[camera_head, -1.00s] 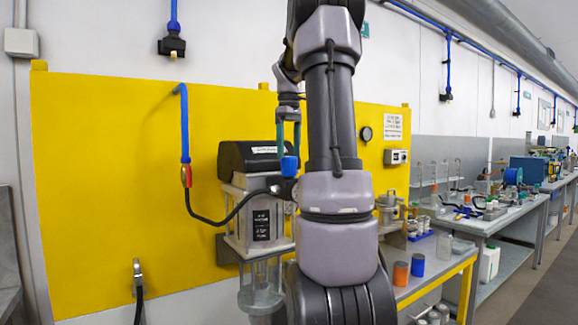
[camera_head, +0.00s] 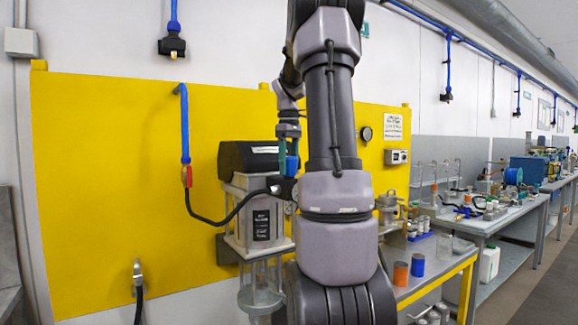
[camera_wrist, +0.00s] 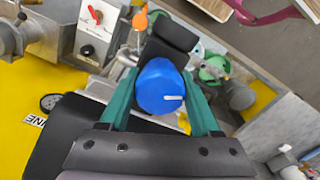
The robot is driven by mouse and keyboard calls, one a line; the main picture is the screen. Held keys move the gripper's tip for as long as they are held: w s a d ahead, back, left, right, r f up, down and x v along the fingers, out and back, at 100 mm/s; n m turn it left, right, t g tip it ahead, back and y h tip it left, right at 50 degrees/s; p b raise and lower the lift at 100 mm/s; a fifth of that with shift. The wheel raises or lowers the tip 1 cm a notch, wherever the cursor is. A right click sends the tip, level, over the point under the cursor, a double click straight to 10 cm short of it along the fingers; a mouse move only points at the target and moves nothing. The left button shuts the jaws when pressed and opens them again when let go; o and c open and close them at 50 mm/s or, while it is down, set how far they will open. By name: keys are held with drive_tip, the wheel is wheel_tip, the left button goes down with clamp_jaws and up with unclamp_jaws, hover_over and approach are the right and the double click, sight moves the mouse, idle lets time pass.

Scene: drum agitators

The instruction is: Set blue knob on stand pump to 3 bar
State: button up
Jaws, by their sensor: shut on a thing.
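The blue knob (camera_wrist: 160,87) sits between the two teal fingers of my gripper (camera_wrist: 161,80) in the wrist view. My gripper is shut on the knob's sides. A white mark on the knob's face points right in that view. In the head view the knob (camera_head: 291,167) is partly hidden by the fingers of my gripper (camera_head: 287,160). It is at the right side of the stand pump (camera_head: 246,155), which has a dark top and a clear body on the yellow panel. I cannot read a pressure scale around the knob.
A black hose runs from the pump to a red-handled valve (camera_head: 187,176) on a blue pipe. A round gauge (camera_head: 364,134) and a control box (camera_head: 396,157) are on the yellow panel (camera_head: 110,190). A bench with an orange jar (camera_head: 401,274) stands right of my arm.

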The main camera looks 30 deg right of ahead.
drive_tip(key=shift+m, duration=0.4)
drive_tip(key=m, duration=1.2)
drive_tip(key=shift+m, duration=0.3)
drive_tip(key=shift+r+m, duration=0.1)
drive_tip(key=shift+m, duration=2.1)
drive_tip(key=o, duration=1.4)
